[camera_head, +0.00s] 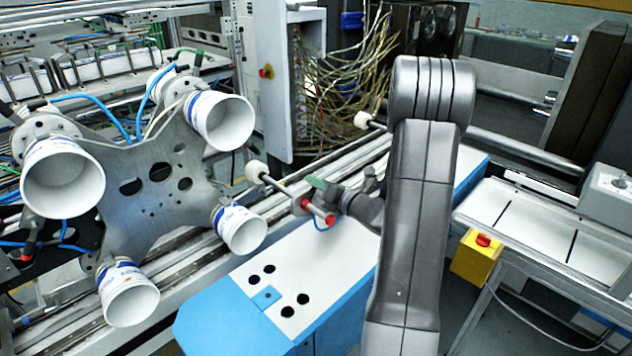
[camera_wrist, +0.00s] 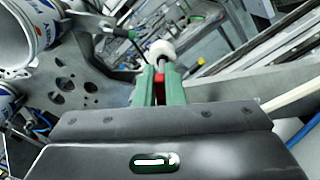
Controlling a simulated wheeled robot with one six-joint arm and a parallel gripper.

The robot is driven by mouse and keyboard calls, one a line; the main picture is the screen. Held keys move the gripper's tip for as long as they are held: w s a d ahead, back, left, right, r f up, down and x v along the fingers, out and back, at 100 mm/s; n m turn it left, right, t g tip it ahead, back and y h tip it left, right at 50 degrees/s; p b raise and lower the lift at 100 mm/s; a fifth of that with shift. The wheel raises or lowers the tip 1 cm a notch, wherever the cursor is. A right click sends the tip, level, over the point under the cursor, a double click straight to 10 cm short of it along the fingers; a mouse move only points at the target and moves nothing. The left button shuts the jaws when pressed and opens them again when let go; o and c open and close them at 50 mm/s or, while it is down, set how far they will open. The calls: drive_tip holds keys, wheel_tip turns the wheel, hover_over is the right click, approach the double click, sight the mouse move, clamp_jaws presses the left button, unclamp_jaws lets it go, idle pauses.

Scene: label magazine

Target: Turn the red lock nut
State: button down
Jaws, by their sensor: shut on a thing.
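The red lock nut (camera_head: 318,212) sits on a thin rod that ends in a white roller (camera_head: 256,171), beside the machine rail. My gripper (camera_head: 310,197) reaches it from the right, with a green finger showing at its upper side. In the wrist view my gripper (camera_wrist: 161,76) has its two green fingers on either side of the red lock nut (camera_wrist: 160,88), shut on it. The white roller (camera_wrist: 161,49) stands just beyond the fingertips, in line with them. The fingers hide part of the nut, and its turn angle cannot be told.
A grey metal plate with several white cups (camera_head: 222,120) stands to the left, close to the roller. A blue and white housing (camera_head: 300,275) with round holes lies below my gripper. A yellow box with a red button (camera_head: 478,256) is at right.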

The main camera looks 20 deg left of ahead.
drive_tip(key=c, duration=1.5)
unclamp_jaws()
drive_tip(key=shift+d, duration=0.1)
drive_tip(key=b+v, duration=0.2)
drive_tip(key=v, duration=1.1)
drive_tip(key=shift+s+d, duration=0.2)
drive_tip(key=shift+d, duration=0.1)
